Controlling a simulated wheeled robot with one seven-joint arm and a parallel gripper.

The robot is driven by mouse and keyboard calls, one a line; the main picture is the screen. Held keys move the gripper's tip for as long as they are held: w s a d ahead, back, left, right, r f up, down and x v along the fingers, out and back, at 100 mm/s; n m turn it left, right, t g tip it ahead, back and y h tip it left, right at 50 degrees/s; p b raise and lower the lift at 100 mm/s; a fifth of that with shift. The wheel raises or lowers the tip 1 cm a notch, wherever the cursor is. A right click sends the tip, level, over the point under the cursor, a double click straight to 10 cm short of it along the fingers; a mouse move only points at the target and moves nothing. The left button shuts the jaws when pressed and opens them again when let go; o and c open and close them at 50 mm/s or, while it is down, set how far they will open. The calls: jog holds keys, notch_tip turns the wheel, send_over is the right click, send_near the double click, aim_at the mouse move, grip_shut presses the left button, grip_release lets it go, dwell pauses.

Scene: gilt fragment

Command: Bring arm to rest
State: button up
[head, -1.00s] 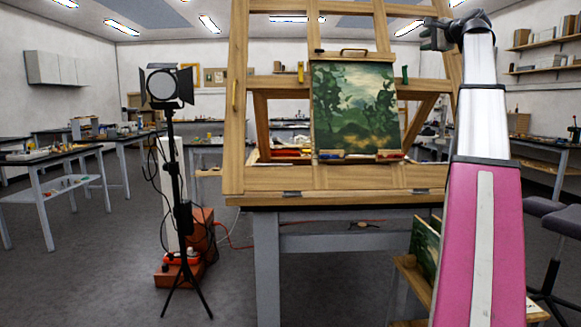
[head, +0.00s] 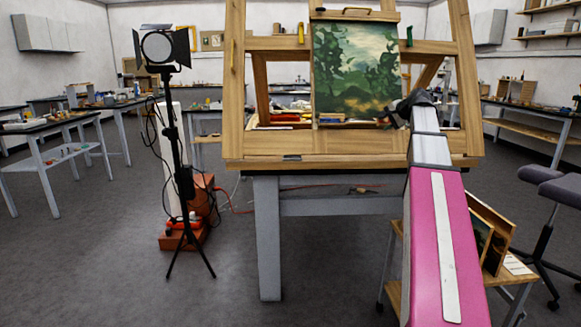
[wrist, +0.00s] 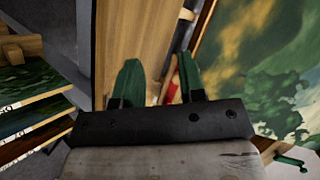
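My arm reaches up from the bottom right of the head view, its pink link in front. My gripper (head: 386,119) is small and dark there, by the lower right corner of the painting on the easel. In the wrist view my gripper (wrist: 158,78) has its two green-padded fingers apart, with nothing held between them. Behind the fingers is bare easel wood and a small red piece. The green landscape painting (head: 355,65) sits upright on the wooden easel (head: 300,144). The painting (wrist: 262,75) also fills the right of the wrist view.
A lamp on a tripod (head: 172,140) stands left of the easel. A low wooden stand with canvases (head: 492,238) is to the right of my arm, close to it. A stool (head: 552,190) is at the far right. Floor is clear at the left front.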

jog(key=s+a+f+n+g+h, duration=0.15)
jog(key=s+a+f, duration=0.25)
jog(key=f, duration=0.7)
jog(key=s+a+f+n+g, duration=0.2)
jog(key=s+a+f, duration=0.15)
jog(key=f, duration=0.75)
jog(key=s+a+f+n+g, duration=0.1)
jog(key=s+a+f+g, duration=0.2)
jog(key=f, duration=0.8)
jog(key=s+a+f+n+g+h, duration=0.1)
jog(key=s+a+f, duration=0.3)
jog(key=s+f, duration=0.5)
jog(key=s+a+f+n+g+h, duration=0.2)
jog(key=s+a+f+n, duration=0.2)
jog(key=s+f, duration=0.6)
jog(key=shift+s+f+n, duration=0.25)
jog(key=shift+s+n, duration=0.1)
jog(key=shift+s, duration=0.1)
